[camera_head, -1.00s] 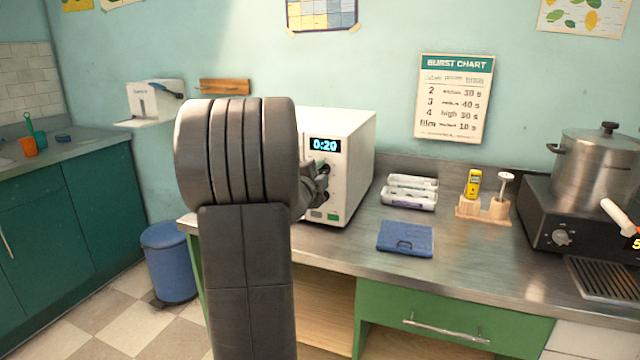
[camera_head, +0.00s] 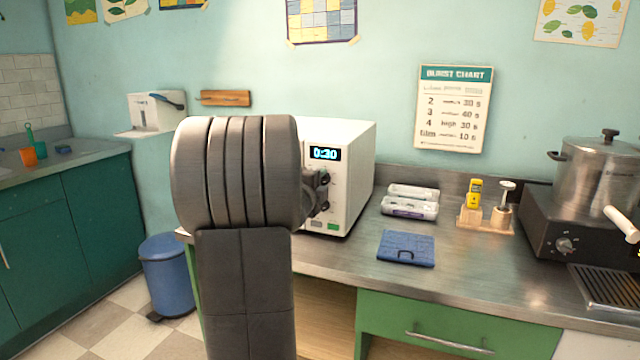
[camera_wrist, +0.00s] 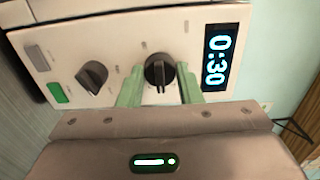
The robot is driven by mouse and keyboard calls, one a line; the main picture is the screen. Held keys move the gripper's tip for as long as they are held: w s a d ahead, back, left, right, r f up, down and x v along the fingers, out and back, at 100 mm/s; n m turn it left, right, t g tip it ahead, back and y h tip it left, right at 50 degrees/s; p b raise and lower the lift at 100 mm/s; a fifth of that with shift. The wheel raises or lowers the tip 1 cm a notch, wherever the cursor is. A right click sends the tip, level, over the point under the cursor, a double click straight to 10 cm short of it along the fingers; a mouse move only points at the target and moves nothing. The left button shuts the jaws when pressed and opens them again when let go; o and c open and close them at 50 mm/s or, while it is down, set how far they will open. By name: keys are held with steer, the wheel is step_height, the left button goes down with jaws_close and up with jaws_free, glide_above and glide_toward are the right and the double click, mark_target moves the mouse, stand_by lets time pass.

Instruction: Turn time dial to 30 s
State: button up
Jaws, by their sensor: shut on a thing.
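The white microwave (camera_head: 350,170) stands on the steel counter, partly hidden behind my arm in the head view. Its display (camera_head: 325,154) reads 0:30, and the same reading shows sideways in the wrist view (camera_wrist: 219,57). In the wrist view the black time dial (camera_wrist: 158,72) nearest the display sits between the pale green fingers of my gripper (camera_wrist: 160,88), which is shut on it. A second black dial (camera_wrist: 92,76) is to the left, clear of the fingers.
A green button (camera_wrist: 60,93) and a grey button (camera_wrist: 37,58) are on the panel. A burst chart (camera_head: 453,108) hangs on the wall. A blue cloth-like item (camera_head: 406,248), a wooden holder (camera_head: 485,220) and a pot (camera_head: 597,175) are to the right.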

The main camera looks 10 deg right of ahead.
steer(key=o, duration=1)
steer(key=v, duration=1.3)
steer(key=shift+s+a, duration=0.25)
steer(key=shift+s, duration=0.1)
steer(key=x, duration=1.4)
